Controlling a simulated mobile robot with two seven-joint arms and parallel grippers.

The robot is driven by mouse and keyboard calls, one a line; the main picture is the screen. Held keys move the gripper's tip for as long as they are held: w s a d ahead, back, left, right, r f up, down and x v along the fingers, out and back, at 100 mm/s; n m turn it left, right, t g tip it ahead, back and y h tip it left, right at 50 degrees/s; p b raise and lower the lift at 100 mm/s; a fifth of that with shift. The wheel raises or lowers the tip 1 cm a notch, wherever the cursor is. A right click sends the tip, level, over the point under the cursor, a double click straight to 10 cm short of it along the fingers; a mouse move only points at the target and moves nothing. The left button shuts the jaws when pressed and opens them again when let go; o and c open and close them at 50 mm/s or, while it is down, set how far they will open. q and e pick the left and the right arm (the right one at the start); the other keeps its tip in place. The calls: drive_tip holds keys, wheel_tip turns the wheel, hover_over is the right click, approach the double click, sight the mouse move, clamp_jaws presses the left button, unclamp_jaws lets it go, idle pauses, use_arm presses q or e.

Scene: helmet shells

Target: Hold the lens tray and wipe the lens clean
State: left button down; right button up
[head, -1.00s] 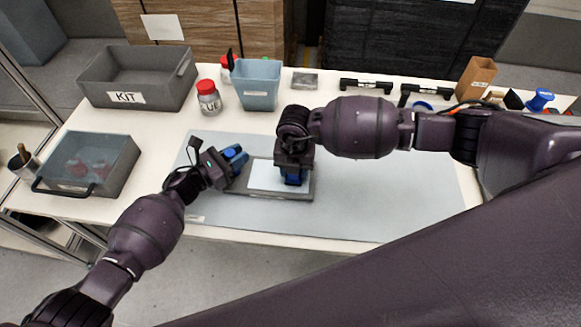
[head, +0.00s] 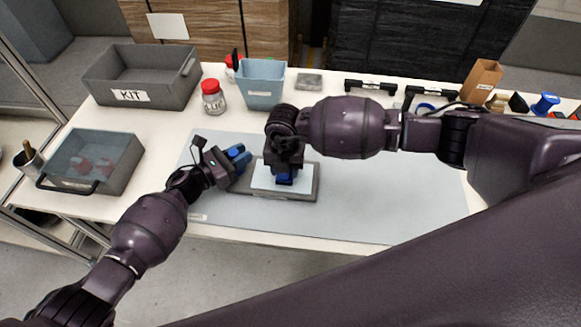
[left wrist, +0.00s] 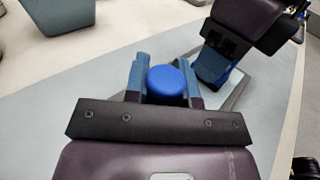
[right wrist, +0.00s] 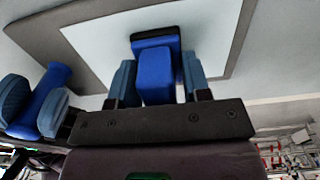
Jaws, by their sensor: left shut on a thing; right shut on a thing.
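The grey lens tray (head: 303,195) lies on the mat with a pale, flat lens (head: 262,181) on it. My left gripper (head: 238,156) is shut on a blue handle at the tray's left side; the handle's round blue top (left wrist: 168,84) shows between the fingers in the left wrist view. My right gripper (head: 284,174) is shut on a blue wiper (right wrist: 155,75) with a dark pad. The wiper is over the lens near its middle and seems to touch it. My right gripper hides part of the lens and tray in the head view.
A grey mat (head: 400,190) lies under the tray, clear at right. Behind stand a grey KIT bin (head: 130,96), a red-capped jar (head: 213,98) and a light-blue bin (head: 262,88). A lidded grey box (head: 92,163) is at left. Black handles (head: 370,87) lie at the back.

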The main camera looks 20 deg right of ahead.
drive_tip(key=shift+r, duration=0.1)
drive_tip(key=shift+r, duration=3.4)
use_arm(q)
drive_tip(key=c, duration=0.9)
unclamp_jaws()
drive_tip(key=shift+o, duration=0.2)
drive_tip(key=v, duration=1.1)
drive_tip(key=shift+s+a, duration=0.15)
drive_tip(key=shift+a, duration=0.1)
drive_tip(key=shift+b+v, duration=0.5)
drive_tip(key=shift+v, duration=3.25)
use_arm(e)
drive_tip(key=shift+f, duration=0.65)
